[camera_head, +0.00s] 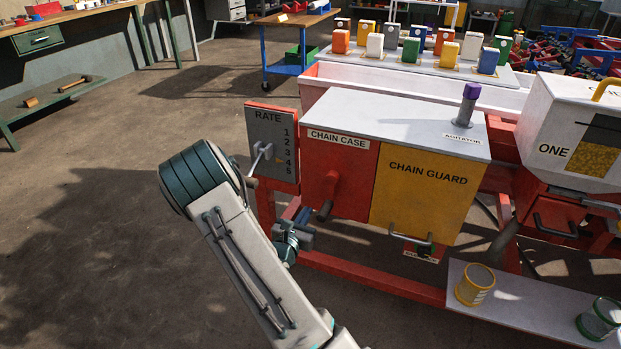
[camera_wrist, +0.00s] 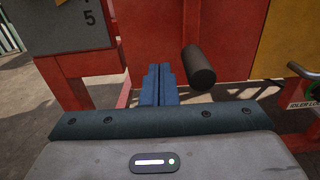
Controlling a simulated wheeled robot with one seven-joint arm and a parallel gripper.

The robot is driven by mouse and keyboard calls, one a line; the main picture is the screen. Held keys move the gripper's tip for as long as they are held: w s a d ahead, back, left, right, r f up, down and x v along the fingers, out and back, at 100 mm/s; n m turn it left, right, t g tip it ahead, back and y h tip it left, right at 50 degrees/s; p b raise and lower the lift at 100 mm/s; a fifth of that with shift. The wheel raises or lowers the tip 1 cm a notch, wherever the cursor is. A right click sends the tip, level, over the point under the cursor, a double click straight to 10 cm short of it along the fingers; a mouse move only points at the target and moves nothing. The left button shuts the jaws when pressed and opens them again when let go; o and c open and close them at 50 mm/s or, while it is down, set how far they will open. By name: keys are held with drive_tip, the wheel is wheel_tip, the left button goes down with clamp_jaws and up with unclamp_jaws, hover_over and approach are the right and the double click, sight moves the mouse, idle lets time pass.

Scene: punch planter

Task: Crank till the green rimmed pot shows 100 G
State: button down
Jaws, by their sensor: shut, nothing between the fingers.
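The green rimmed pot (camera_head: 601,318) stands on the white shelf (camera_head: 512,298) at the lower right of the head view; no reading on it can be made out. A dark crank handle (camera_head: 325,210) juts from the red chain case (camera_head: 340,165). In the wrist view the dark round grip (camera_wrist: 199,66) is just right of my fingers. My gripper (camera_wrist: 159,72) is shut and empty, its blue fingers pointing at the red case, apart from the grip. In the head view my gripper (camera_head: 300,228) is partly hidden behind my arm, left of and below the handle.
A yellow rimmed pot (camera_head: 474,286) stands on the same shelf. The rate plate (camera_head: 271,143) with a lever is left of the chain case.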

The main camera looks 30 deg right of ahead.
drive_tip(key=v, duration=0.5)
drive_tip(key=shift+s+a, duration=0.2)
drive_tip(key=shift+a, duration=0.05)
drive_tip(key=s+d+r+m+g+y+p, duration=0.1)
drive_tip(key=s+r+m+g+p, duration=0.6)
drive_tip(key=r, duration=0.4)
drive_tip(key=s+d+r+m+g+y+p, duration=0.1)
drive_tip(key=s+r+m+g+p, duration=0.5)
drive_tip(key=s+r+m, duration=0.45)
drive_tip(key=s+a+r+m+t+y+p, duration=0.1)
drive_tip(key=a+r+m+y+p, duration=0.3)
drive_tip(key=r, duration=0.7)
drive_tip(key=s+a+r+m+t+y+p, duration=0.2)
drive_tip(key=a+r+m+t+y+p, duration=0.1)
drive_tip(key=a+r+y+p, duration=0.5)
drive_tip(key=a+r+m+p, duration=0.1)
drive_tip(key=a+r, duration=0.2)
drive_tip(key=a, duration=0.1)
drive_tip(key=shift+a+r+t, duration=0.2)
drive_tip(key=shift+t, duration=0.2)
